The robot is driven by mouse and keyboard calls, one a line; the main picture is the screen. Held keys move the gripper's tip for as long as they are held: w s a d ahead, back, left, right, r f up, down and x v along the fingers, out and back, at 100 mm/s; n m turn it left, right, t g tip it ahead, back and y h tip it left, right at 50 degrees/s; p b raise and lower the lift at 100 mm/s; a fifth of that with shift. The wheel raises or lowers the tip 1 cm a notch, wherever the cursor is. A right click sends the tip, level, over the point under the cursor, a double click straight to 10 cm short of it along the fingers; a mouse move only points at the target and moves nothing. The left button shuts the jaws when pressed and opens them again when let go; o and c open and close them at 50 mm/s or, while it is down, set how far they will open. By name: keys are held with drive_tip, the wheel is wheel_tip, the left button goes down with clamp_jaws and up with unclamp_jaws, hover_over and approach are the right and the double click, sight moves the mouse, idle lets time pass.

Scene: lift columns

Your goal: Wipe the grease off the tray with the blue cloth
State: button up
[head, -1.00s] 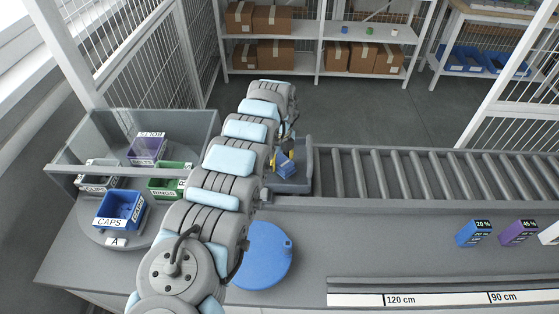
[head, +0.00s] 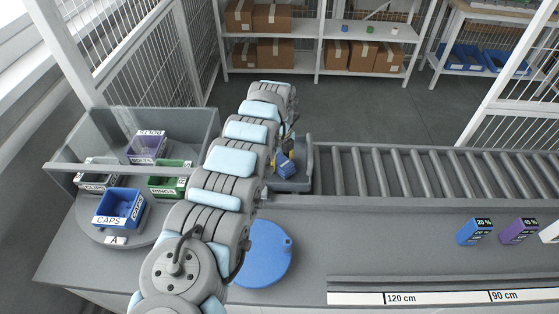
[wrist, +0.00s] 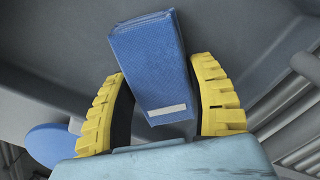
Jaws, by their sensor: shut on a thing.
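The blue cloth (head: 285,166) is a folded pad inside the grey tray (head: 309,165) at the left end of the roller conveyor. In the wrist view the cloth (wrist: 150,62) sits between the two yellow fingers of my gripper (wrist: 165,105), with a small white strip near its lower edge. My gripper (head: 279,158) is shut on the cloth, low over the tray floor; I cannot tell whether the cloth touches the floor. My arm hides the tray's left part. I cannot make out any grease on the tray surface that shows.
The roller conveyor (head: 430,175) runs right from the tray. A blue round disc (head: 262,262) lies on the bench near my arm. A turntable with labelled bins (head: 118,208) stands left behind a clear guard. Blue and purple boxes (head: 518,231) stand at the right.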

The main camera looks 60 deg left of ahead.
sight(279, 167)
drive_tip(key=shift+f, duration=0.5)
drive_tip(key=shift+s+r+p, duration=0.1)
drive_tip(key=shift+r+p, duration=0.1)
drive_tip(key=shift+p, duration=0.15)
drive_tip(key=p, duration=0.2)
drive_tip(key=d+p, duration=0.1)
drive_tip(key=shift+s+p, duration=0.25)
drive_tip(key=shift+p, duration=0.1)
drive_tip(key=shift+s+d+p, duration=0.2)
drive_tip(key=shift+d+p, duration=0.25)
drive_tip(key=shift+p, duration=0.75)
drive_tip(key=shift+s+d+r+p, duration=0.2)
drive_tip(key=shift+d+p, duration=0.1)
drive_tip(key=shift+p, duration=0.9)
